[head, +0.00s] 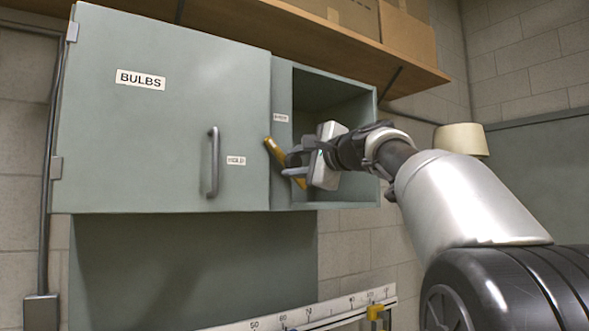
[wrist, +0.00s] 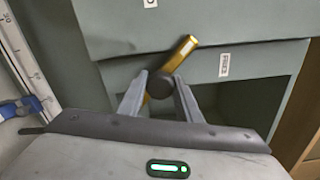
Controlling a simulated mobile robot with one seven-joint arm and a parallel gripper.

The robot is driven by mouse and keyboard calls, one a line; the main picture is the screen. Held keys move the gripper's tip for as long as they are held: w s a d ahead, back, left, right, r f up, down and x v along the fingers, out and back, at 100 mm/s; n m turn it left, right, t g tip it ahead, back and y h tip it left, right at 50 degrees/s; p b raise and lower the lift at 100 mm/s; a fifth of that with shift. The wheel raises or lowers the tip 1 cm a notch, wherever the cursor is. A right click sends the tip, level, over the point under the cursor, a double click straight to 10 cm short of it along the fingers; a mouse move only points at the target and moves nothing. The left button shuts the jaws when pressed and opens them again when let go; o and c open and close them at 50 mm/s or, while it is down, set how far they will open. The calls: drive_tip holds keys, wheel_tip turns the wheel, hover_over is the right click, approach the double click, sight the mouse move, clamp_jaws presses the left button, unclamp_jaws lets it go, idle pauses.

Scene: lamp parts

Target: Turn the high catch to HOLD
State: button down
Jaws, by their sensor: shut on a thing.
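The high catch is a yellow bar (head: 274,149) on the strip between the cabinet door and the open compartment. It is tilted, its upper end leaning left toward the door. My gripper (head: 292,165) is shut on it, hiding its middle. In the wrist view the catch (wrist: 184,49) shows beyond my gripper's two fingertips (wrist: 161,85), with a dark round knob between them. The HOLD label (head: 236,161) is on the door, left of the catch. A second label (head: 281,117), reading FREE in the wrist view (wrist: 223,64), is above the catch in the head view.
The cabinet door (head: 170,110), marked BULBS, is closed and has a grey bar handle (head: 213,162). The open compartment (head: 335,95) is right of the catch. A wooden shelf with boxes (head: 405,40) is above. A ruler rail (head: 340,307) is below.

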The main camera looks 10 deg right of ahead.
drive_tip(key=n+b, duration=0.2)
drive_tip(key=n, duration=0.3)
drive_tip(key=shift+n, duration=0.3)
drive_tip(key=shift+n+b, duration=0.6)
drive_tip(key=shift+n, duration=1.5)
drive_tip(key=shift+r, duration=0.1)
drive_tip(key=c, duration=1.3)
unclamp_jaws()
drive_tip(key=shift+s, duration=0.15)
drive_tip(key=b+v, duration=0.4)
drive_tip(key=v, duration=1.3)
drive_tip(key=shift+s+d, duration=0.1)
